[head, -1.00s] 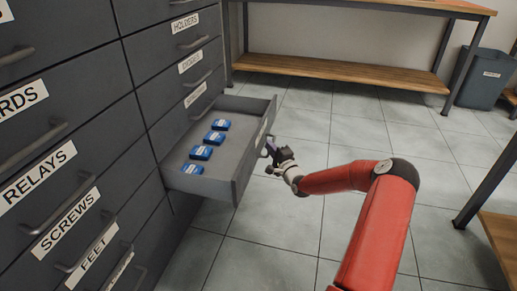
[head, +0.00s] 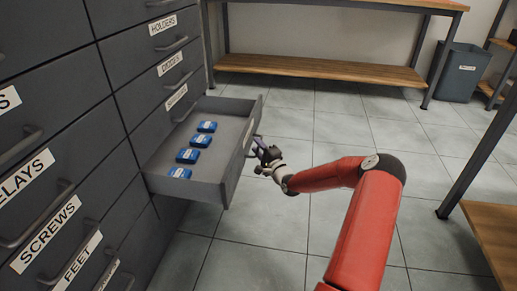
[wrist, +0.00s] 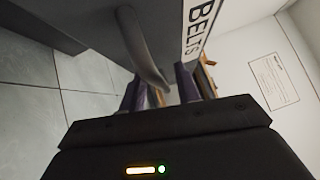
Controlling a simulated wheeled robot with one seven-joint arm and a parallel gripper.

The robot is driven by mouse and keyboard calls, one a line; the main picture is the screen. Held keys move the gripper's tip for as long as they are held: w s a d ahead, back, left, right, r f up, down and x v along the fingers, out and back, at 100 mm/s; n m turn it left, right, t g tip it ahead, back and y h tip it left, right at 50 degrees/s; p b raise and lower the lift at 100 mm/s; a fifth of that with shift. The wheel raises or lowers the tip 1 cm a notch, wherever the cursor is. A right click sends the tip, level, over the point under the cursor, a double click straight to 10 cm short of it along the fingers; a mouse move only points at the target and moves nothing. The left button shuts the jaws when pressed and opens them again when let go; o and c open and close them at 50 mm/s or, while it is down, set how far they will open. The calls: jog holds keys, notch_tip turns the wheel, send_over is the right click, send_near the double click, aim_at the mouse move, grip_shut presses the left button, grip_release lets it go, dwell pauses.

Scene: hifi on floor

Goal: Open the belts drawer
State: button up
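The belts drawer (head: 236,158) is a grey drawer pulled well out of the cabinet, with several small blue boxes (head: 187,156) in a row inside. In the wrist view its front carries a "BELTS" label (wrist: 203,22) and a dark curved bar handle (wrist: 145,48). My gripper (head: 259,147) is at the drawer's handle, outside the drawer front. In the wrist view my two purple fingers (wrist: 158,90) stand apart, with the handle's end near the gap between them. I cannot tell whether they touch the handle.
The grey cabinet (head: 60,120) with labelled closed drawers fills the left. A workbench with a wooden shelf (head: 320,69) stands at the back. A bin (head: 460,72) is at the back right, and another bench (head: 480,235) at the right. Tiled floor (head: 330,125) is clear between.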

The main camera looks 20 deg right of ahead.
jog(key=s+d+f, duration=0.1)
jog(key=s, duration=0.6)
jog(key=shift+s+p, duration=0.35)
jog(key=shift+d, duration=0.1)
